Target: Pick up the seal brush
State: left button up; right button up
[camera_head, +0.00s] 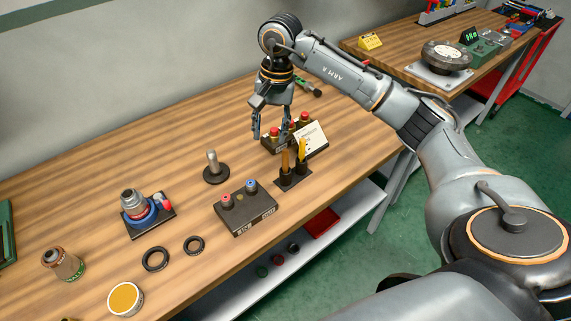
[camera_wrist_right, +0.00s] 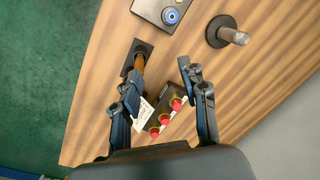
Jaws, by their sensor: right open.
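A black two-cup holder (camera_head: 290,182) stands near the table's front edge. A brown wooden handle (camera_head: 285,162), which looks like the seal brush, and a yellow-handled tool (camera_head: 302,150) stand upright in it. The brown handle also shows in the right wrist view (camera_wrist_right: 138,66), past the left finger; its lower end is hidden in the holder. My right gripper (camera_head: 270,138) is open, pointing down, above and behind the holder. In its wrist view (camera_wrist_right: 161,84) nothing is held between its fingers. My left gripper is not in view.
A block with red-capped fittings (camera_wrist_right: 165,118) and a white card (camera_head: 311,136) stands close behind the holder. A grey box with red and blue knobs (camera_head: 245,210) and a post on a round base (camera_head: 214,170) are to the left.

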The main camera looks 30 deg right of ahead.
aim_at(285, 150)
jog(key=d, duration=0.1)
jog(key=d+h, duration=0.1)
jog(key=d+r, duration=0.1)
jog(key=shift+s+d, duration=0.3)
jog(key=shift+d, duration=0.05)
notch_tip(285, 150, down, 7)
jog(key=shift+f+p, duration=0.1)
jog(key=shift+p, duration=0.85)
jog(key=shift+f, duration=0.55)
jog(key=shift+a+f+p, duration=0.1)
jog(key=shift+f+p, duration=0.2)
jog(key=shift+p, duration=0.15)
notch_tip(285, 150, down, 4)
jog(key=shift+s+r+p, duration=0.15)
jog(key=shift+p, duration=0.8)
jog(key=shift+f, duration=0.45)
grip_shut()
